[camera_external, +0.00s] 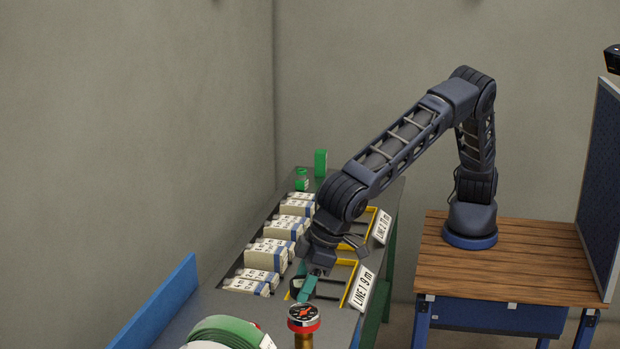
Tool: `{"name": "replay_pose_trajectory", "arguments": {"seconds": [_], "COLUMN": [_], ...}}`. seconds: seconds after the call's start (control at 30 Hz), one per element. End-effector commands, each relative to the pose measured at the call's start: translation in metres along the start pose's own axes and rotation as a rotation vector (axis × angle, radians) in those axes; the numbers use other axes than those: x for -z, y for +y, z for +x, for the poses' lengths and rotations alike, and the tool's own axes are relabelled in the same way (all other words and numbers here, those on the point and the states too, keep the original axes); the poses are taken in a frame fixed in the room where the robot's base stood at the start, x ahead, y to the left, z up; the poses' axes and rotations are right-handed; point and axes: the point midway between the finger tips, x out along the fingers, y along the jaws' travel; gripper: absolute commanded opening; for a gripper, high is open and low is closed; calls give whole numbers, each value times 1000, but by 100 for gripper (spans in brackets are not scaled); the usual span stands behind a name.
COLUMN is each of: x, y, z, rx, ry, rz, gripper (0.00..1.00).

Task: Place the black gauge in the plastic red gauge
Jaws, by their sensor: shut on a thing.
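My gripper (307,285) points down over the near part of the bench, at the yellow-edged bay marked LINE 1. Its teal fingers are shut on a small dark round thing, which looks like the black gauge (295,284); the fingers partly hide it. I cannot tell whether it touches the bench. The red gauge (304,326) has a red rim around a dark dial face and stands on a brass stem at the front edge of the picture. It is nearer the camera than my gripper, and apart from it.
Several white labelled boxes (280,228) stand in a row left of my arm. A coiled green hose (225,331) lies at the front. Green items (320,162) stand at the far end. A LINE 1 sign (361,289) and a blue side wall (160,305) edge the bench.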

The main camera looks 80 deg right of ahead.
Motion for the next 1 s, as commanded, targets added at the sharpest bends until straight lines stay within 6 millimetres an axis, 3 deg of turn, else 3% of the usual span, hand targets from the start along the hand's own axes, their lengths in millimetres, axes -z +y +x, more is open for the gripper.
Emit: {"name": "replay_pose_trajectory", "arguments": {"seconds": [0.27, 0.67, 0.7, 0.8, 1.0], "x": [-14, -15, -16, -16, -16], "y": [0, 0, 0, 0, 0], "z": [33, 37, 37, 37, 37], "rx": [-1, 0, 0, 0, 0], "ry": [-2, -1, 0, -1, -1], "rz": [0, 0, 0, 0, 0], "gripper": [23, 23, 53, 71, 71]}}
